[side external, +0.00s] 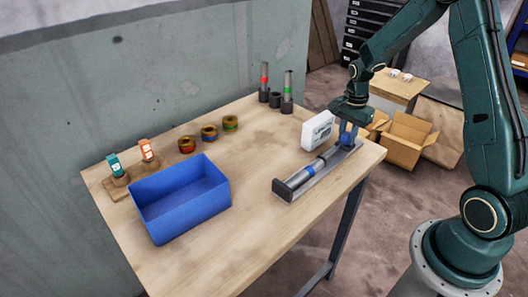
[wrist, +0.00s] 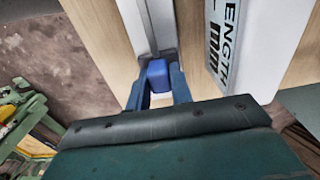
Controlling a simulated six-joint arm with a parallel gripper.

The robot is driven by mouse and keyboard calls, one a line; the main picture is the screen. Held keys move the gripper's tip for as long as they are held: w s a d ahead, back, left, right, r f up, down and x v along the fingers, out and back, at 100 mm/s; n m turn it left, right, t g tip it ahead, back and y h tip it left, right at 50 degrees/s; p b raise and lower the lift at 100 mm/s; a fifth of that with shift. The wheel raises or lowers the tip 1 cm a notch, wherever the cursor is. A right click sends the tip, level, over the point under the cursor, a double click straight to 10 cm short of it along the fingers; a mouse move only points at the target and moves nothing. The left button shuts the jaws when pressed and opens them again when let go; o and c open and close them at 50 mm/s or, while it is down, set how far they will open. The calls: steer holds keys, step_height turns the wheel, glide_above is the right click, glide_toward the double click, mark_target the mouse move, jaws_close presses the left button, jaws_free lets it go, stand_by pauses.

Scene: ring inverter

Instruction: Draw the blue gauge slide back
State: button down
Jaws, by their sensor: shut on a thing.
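The blue gauge slide (side external: 346,138) sits at the right end of a grey rail (side external: 323,172) on the table. In the wrist view the blue slide (wrist: 158,76) stands between my two fingers. My gripper (side external: 350,130) is shut on it, and in the wrist view the fingers (wrist: 158,90) press on both sides. A grey cylinder with a blue band (side external: 308,171) lies along the rail, against or near the dark end block (side external: 284,189). The contact between cylinder and slide is too small to tell.
A white length sign (side external: 318,131) stands beside the rail. A blue bin (side external: 180,198), several coloured rings (side external: 209,132), two posts with red and green bands (side external: 287,92) and two tagged items (side external: 148,151) share the wooden table (side external: 255,225). The front middle is clear.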

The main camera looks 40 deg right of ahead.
steer(key=shift+d, duration=1.6)
steer(key=c, duration=1.3)
jaws_free()
steer(key=shift+d, duration=0.1)
steer(key=shift+o, duration=0.3)
steer(key=shift+r, duration=0.15)
step_height(320, 180, up, 14)
steer(key=shift+f, duration=0.2)
